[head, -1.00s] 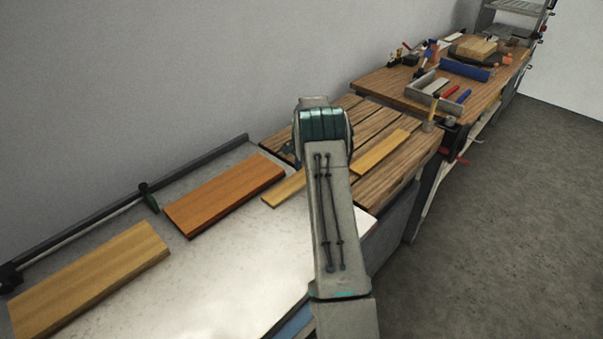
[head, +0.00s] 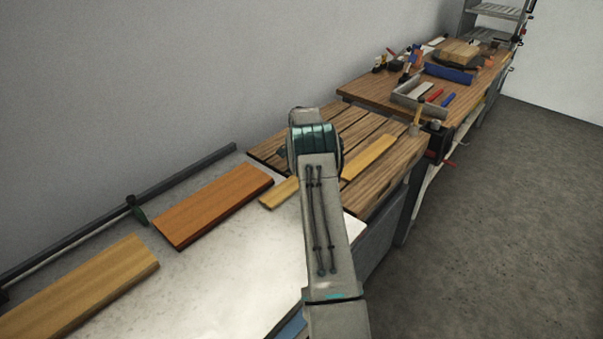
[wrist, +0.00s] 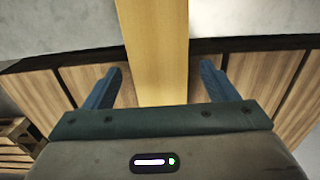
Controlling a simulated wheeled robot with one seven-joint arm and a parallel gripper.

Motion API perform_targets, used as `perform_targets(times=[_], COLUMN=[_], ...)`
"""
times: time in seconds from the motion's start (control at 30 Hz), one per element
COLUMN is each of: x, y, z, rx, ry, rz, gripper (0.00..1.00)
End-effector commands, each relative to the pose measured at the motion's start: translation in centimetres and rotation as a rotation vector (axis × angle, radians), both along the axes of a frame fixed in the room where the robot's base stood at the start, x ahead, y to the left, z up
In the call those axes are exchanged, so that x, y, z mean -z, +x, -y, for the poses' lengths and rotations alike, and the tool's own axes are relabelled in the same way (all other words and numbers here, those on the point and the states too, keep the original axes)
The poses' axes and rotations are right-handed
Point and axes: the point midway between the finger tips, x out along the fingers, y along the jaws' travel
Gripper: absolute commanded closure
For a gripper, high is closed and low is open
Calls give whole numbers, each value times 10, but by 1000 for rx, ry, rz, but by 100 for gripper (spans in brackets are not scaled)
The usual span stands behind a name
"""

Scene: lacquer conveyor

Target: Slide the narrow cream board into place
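The narrow cream board (head: 368,157) looks yellowish. It runs from the pale conveyor surface (head: 225,250) onto the slatted wooden top (head: 390,175), with its middle hidden behind my arm in the head view. In the wrist view the board (wrist: 155,45) passes between the two blue fingers of my gripper (wrist: 160,88), crossing the dark gap between the pale surface and the slats. The fingers are open, with slats showing between each finger and the board. The board's near part is hidden by the gripper body. In the head view my arm hides the fingers.
A wide orange-brown board (head: 213,203) and a wide yellowish board (head: 85,290) lie on the conveyor. A dark rail (head: 110,218) runs along the wall side. A hammer (head: 418,115), a grey tray (head: 420,92) and other tools occupy the far bench.

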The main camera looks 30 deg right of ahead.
Motion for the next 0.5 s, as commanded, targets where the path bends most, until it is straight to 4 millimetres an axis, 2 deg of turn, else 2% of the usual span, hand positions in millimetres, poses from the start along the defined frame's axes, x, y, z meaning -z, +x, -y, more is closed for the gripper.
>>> perform_targets(times=[0.17, 0.27, 0.5], x=[-2, -13, -65], y=[0, 1, 1], z=[0, 0, 0], rx=[0, 0, -1], ry=[0, -1, -3], rz=[0, 3, 5], gripper=[20, 20, 20])
